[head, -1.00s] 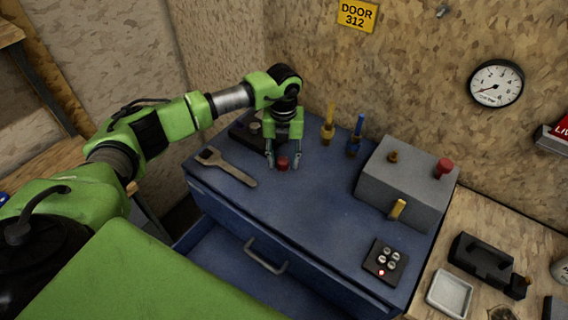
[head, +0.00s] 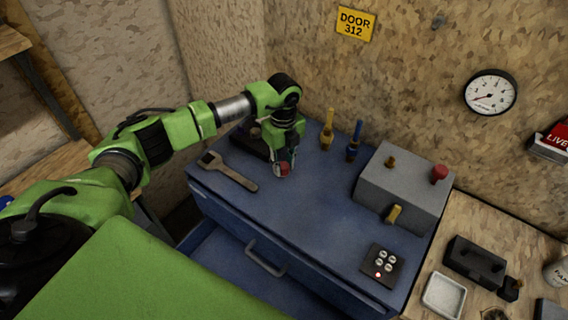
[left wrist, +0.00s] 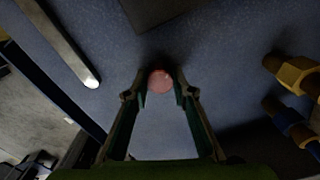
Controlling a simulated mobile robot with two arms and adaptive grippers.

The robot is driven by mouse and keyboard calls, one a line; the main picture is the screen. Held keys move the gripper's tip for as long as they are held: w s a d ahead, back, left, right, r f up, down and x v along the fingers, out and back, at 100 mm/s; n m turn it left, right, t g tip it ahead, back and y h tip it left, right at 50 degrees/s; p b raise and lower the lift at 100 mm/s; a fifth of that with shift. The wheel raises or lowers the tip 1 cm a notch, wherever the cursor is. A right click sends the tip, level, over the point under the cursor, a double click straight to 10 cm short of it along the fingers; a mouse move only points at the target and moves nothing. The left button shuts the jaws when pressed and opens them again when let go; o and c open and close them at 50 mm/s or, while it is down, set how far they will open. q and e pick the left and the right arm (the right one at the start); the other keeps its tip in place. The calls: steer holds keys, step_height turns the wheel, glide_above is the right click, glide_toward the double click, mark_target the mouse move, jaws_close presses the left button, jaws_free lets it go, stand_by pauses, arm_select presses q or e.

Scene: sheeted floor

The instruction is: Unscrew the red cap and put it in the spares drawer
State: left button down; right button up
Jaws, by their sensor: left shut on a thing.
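My left gripper (head: 285,166) points down at the blue cabinet top (head: 325,215), shut on a small round red cap (head: 282,170). In the left wrist view the cap (left wrist: 160,80) sits between the two fingertips (left wrist: 161,88), seen from above. What is under the cap is hidden, so I cannot tell whether it is screwed on something. A drawer (head: 222,258) with a grey handle (head: 265,258) stands open at the cabinet's front; my green body covers part of it. I see no label on it. My right gripper is out of view.
A wrench (head: 228,171) lies left of the gripper. Yellow (head: 327,130) and blue (head: 354,142) fittings stand behind right. A grey box (head: 402,190) bears another red knob (head: 439,174). A black button panel (head: 380,264) lies front right. The middle top is clear.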

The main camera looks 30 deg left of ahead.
arm_select(q)
steer(key=n+p, duration=0.3)
steer(key=n, duration=0.3)
steer(key=shift+r+n, duration=0.15)
steer(key=shift+n, duration=0.25)
steer(key=n+p, duration=0.2)
steer(key=n, duration=0.1)
steer(key=shift+n, duration=0.4)
steer(key=shift+n+p, duration=0.45)
steer(key=shift+n, duration=0.25)
steer(key=c, duration=1.6)
jaws_free()
steer(key=shift+f, duration=0.2)
steer(key=shift+c, duration=0.2)
steer(key=shift+c, duration=0.9)
